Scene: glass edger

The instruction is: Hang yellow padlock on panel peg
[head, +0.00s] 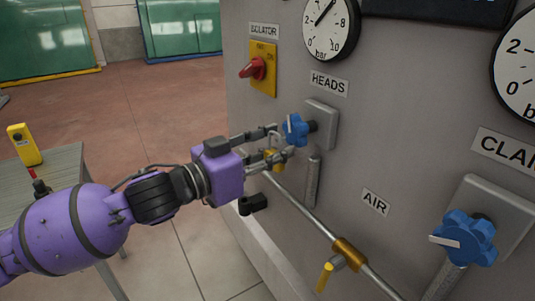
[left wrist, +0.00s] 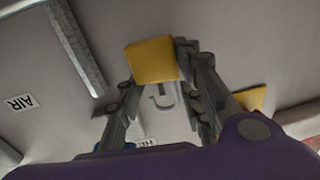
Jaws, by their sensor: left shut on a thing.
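My left gripper (head: 284,145) is shut on the yellow padlock (head: 273,158), close in front of the grey panel and beside the blue HEADS knob (head: 295,129). In the left wrist view the padlock's yellow body (left wrist: 152,60) sits between the fingertips of my left gripper (left wrist: 155,75). Its grey shackle (left wrist: 162,98) shows between the fingers and looks empty. A short black stub (head: 252,204) shows below the gripper; I cannot tell whether it is the peg. I cannot make out another peg. My right gripper is not in view.
A red switch on a yellow plate (head: 262,69) is above the gripper. A pipe with a brass fitting and yellow lever (head: 325,277) runs below right. A table (head: 62,165) with a yellow device (head: 24,145) stands at left.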

